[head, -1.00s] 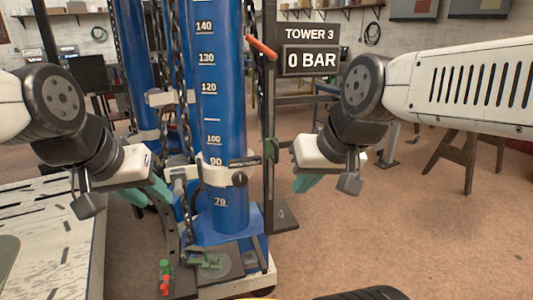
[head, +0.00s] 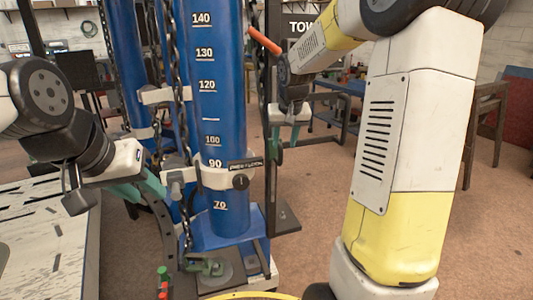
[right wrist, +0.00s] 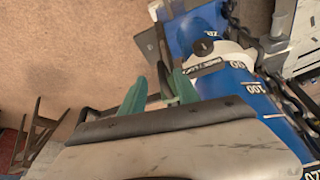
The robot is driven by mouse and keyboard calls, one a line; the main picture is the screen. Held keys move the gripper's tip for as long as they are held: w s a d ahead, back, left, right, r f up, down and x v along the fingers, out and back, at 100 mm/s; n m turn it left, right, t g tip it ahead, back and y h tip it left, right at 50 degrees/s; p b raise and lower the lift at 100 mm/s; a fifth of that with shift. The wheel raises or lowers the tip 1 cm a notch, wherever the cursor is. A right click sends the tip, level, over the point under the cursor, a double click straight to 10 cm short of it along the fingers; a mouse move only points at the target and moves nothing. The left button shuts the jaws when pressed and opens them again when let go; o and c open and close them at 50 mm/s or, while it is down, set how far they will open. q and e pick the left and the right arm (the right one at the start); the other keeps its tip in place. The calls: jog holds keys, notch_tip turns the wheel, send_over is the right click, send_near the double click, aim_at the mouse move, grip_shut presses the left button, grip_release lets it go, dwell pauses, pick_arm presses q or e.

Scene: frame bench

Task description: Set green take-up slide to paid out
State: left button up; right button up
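A small dark green piece (head: 273,152), which looks like the take-up slide, sits on the dark upright rail right of the blue cylinder in the head view. My right gripper (head: 284,134) is at that rail, teal fingers pointing down just above or around the piece. In the right wrist view its fingers (right wrist: 158,92) are apart, with a dark upright part between them; I cannot tell whether they touch it. My left gripper (head: 140,188) is left of the cylinder, fingers apart and apparently empty. The slide's scale or end marks cannot be read.
The blue cylinder (head: 222,125) carries height numbers and a white collar (head: 215,177). Chains (head: 182,100) hang on its left. An orange-red lever (head: 264,41) juts out above my right gripper. A green fitting (head: 207,267) is on the base. My right arm covers much of the sign (head: 303,27).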

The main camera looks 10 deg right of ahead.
send_over(280, 157)
jog(key=f, duration=0.3)
jog(key=shift+s+d, duration=0.15)
jog(key=shift+s, duration=0.2)
jog(key=x, duration=0.7)
jog(key=shift+f, duration=0.15)
grip_shut()
